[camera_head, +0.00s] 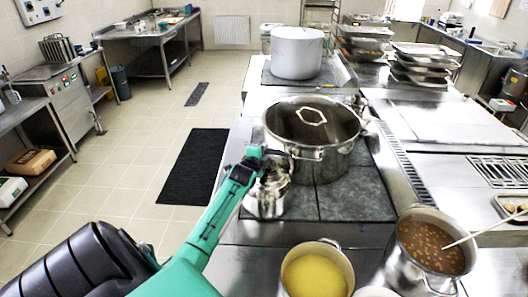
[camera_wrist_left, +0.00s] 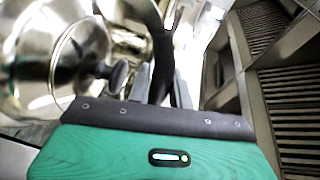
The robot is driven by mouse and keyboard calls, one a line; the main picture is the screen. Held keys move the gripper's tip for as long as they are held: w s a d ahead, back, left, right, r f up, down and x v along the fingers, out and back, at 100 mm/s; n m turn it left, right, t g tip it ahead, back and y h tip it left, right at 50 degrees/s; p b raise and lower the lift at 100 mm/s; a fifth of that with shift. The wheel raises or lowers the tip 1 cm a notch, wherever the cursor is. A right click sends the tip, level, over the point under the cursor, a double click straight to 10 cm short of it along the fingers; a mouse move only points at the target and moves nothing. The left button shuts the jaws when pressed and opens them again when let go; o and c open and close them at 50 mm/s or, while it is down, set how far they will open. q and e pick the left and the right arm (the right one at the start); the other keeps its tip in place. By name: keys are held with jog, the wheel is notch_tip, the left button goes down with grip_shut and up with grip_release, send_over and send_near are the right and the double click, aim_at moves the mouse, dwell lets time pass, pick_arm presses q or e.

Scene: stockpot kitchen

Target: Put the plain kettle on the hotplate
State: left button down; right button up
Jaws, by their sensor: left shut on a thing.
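The plain kettle (camera_head: 268,198) is shiny metal and shows in the head view at the front left corner of the dark hotplate (camera_head: 345,203). I cannot tell whether its base touches the plate. My left gripper (camera_head: 262,160) is at the kettle's top, shut on its handle. In the left wrist view the kettle's bright body and lid (camera_wrist_left: 50,60) fill the left side. The black handle (camera_wrist_left: 160,45) runs between the fingers of my left gripper (camera_wrist_left: 161,85). My right gripper is not in view.
A large lidded steel pot (camera_head: 313,140) stands on the hotplate, close behind and right of the kettle. A pot of yellow liquid (camera_head: 316,274) and a pot of brown stew (camera_head: 432,247) stand in front. A tall stockpot (camera_head: 297,52) stands farther back.

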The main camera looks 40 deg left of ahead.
pick_arm(q)
jog(key=shift+r, duration=0.25)
jog(key=c, duration=1.2)
grip_release()
jog(key=shift+s+d+f, duration=0.1)
jog(key=shift+s+f, duration=0.05)
jog(key=shift+f, duration=0.25)
jog(key=shift+s+d, duration=0.1)
jog(key=shift+s, duration=0.2)
jog(key=b+v, duration=0.1)
jog(key=v, duration=0.3)
jog(key=b+v, duration=0.2)
jog(key=v, duration=0.2)
jog(key=r+b+v, duration=0.1)
jog(key=b+v, duration=0.1)
jog(key=v, duration=0.3)
jog(key=shift+f, duration=0.1)
